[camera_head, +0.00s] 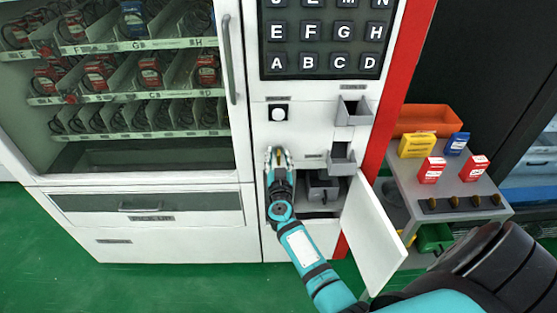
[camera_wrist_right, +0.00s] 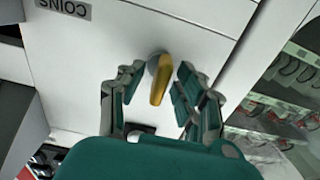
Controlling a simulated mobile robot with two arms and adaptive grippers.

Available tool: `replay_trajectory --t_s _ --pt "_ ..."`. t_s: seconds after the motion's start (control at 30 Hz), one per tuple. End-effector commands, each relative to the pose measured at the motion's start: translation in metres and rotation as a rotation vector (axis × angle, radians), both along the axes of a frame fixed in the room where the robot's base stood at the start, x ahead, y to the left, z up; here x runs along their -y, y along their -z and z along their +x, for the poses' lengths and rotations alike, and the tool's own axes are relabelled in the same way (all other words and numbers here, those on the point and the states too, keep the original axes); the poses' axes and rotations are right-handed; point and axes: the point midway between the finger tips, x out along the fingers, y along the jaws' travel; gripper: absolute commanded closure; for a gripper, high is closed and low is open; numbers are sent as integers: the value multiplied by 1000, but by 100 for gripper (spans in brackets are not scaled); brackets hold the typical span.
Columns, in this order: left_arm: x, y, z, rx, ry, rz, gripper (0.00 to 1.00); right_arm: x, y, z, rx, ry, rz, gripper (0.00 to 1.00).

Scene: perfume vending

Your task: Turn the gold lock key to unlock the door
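The gold lock key (camera_wrist_right: 159,82) sticks out of a round lock on the machine's white front panel in the right wrist view. In the head view the gold key (camera_head: 279,153) is a small spot, mostly hidden by my right gripper (camera_head: 278,157). My right gripper (camera_wrist_right: 160,77) is open, with one finger on each side of the key. A gap shows on the left of the key; the right finger is very close to it, and I cannot tell if it touches. The glass door (camera_head: 150,165) of the vending machine appears shut. My left gripper is not in view.
A small white panel door (camera_head: 372,232) hangs open below right of my gripper, beside an open compartment (camera_head: 320,188). A grey side table (camera_head: 405,185) holds several small boxes and an orange tray (camera_head: 428,118).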

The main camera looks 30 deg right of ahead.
Motion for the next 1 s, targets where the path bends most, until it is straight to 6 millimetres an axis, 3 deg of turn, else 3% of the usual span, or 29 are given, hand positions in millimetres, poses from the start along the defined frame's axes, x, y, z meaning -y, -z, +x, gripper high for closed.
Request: replay_trajectory --t_s 0.27,0.53,1.0 --pt "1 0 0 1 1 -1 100 1 -1 2 1 0 -1 65" --pt "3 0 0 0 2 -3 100 1 -1 1 1 0 -1 99" --pt "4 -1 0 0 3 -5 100 1 -1 1 20 0 33 100"
